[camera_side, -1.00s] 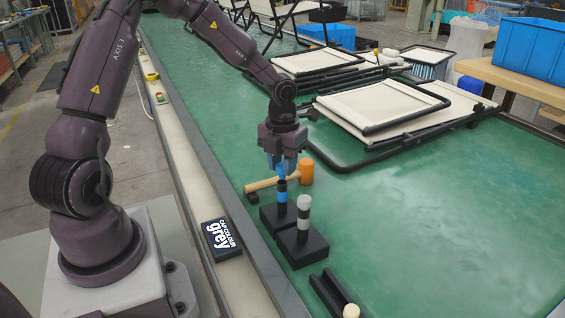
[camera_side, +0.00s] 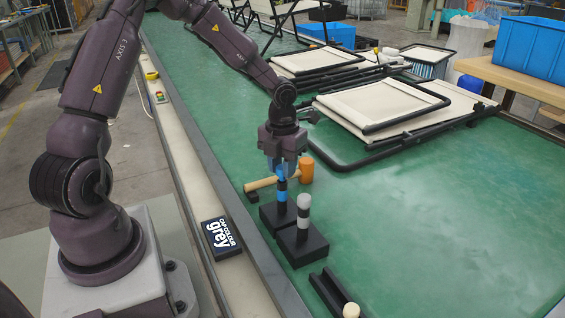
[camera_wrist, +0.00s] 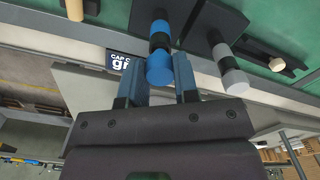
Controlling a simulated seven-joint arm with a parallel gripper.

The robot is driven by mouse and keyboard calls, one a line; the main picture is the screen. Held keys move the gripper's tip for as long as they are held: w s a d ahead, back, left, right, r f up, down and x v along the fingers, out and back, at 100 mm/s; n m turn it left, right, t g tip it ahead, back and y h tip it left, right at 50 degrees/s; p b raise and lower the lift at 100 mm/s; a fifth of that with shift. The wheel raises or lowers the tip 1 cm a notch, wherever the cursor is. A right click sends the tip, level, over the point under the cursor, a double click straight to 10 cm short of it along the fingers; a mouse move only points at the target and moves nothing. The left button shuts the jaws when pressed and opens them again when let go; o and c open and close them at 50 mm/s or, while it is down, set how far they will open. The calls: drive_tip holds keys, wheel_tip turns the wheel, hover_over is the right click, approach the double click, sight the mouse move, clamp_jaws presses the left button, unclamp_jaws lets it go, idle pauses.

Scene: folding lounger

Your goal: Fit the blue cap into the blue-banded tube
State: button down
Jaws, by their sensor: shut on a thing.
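My gripper (camera_side: 282,172) is shut on the blue cap (camera_wrist: 160,70), with one blue finger on each side of it in the wrist view. The blue-banded tube (camera_side: 282,197) stands upright on a black base, black with a blue band. The cap is in line with the tube and at its top end; how deep it sits is hidden. The fingers partly cover the cap in the side view (camera_side: 281,171).
A grey-banded tube (camera_side: 303,223) with a grey top stands close by at the right. A mallet (camera_side: 306,170) lies behind. A black holder (camera_side: 330,290) with a cream round piece is in front. A sign (camera_side: 221,238) reads "CAP COLOUR grey". Green table is clear at right.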

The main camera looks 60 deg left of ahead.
drive_tip(key=shift+f, duration=0.55)
drive_tip(key=c, duration=0.8)
unclamp_jaws()
wheel_tip(320, 180, up, 13)
drive_tip(key=shift+f, duration=0.1)
